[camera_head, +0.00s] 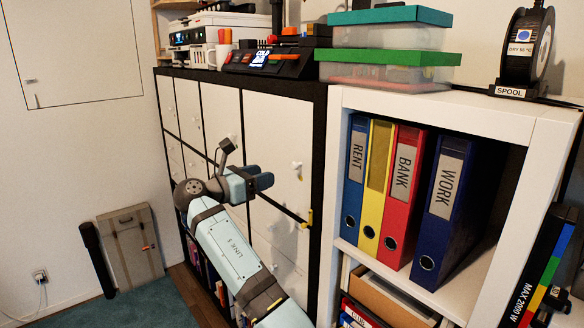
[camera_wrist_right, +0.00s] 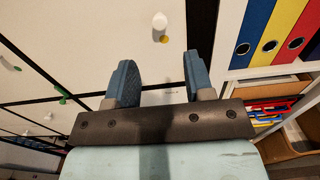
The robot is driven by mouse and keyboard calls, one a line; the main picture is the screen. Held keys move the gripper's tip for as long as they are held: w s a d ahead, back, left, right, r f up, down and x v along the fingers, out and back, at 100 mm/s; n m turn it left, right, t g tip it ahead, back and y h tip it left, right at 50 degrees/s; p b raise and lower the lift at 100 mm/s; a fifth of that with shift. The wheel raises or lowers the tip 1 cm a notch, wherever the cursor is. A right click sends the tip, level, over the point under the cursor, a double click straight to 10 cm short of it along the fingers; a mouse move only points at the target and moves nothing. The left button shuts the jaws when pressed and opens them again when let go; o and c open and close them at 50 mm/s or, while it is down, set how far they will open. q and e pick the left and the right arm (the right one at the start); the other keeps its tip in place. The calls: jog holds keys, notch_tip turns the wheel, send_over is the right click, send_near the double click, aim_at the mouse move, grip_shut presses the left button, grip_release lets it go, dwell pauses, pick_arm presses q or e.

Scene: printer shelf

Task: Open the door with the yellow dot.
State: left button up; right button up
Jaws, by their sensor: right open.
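The door with the yellow dot (camera_head: 279,130) is the upper white door at the right end of the black-framed cabinet; it looks closed. Its white knob (camera_head: 297,167) is near the right edge; in the wrist view the knob (camera_wrist_right: 159,21) has the yellow dot (camera_wrist_right: 164,40) beside it. My right gripper (camera_head: 262,181) is in front of this cabinet, left of and slightly lower than the knob in the head view. In the wrist view its blue fingers (camera_wrist_right: 160,82) are apart with nothing held, and the knob is beyond the tips, not touched. My left gripper is not in view.
Other white doors with knobs fill the cabinet, one with a green dot (camera_wrist_right: 18,68). A white shelf (camera_head: 340,150) with several binders stands close on the right. A printer (camera_head: 205,40) and boxes (camera_head: 390,70) stand on top. A folded grey case (camera_head: 130,245) leans on the left wall.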

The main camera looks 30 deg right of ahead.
aim_at(292, 167)
jog(key=d, duration=0.6)
jog(key=d+p, duration=0.1)
jog(key=d, duration=0.3)
jog(key=shift+w+d, duration=0.1)
jog(key=shift+w, duration=0.25)
grip_shut()
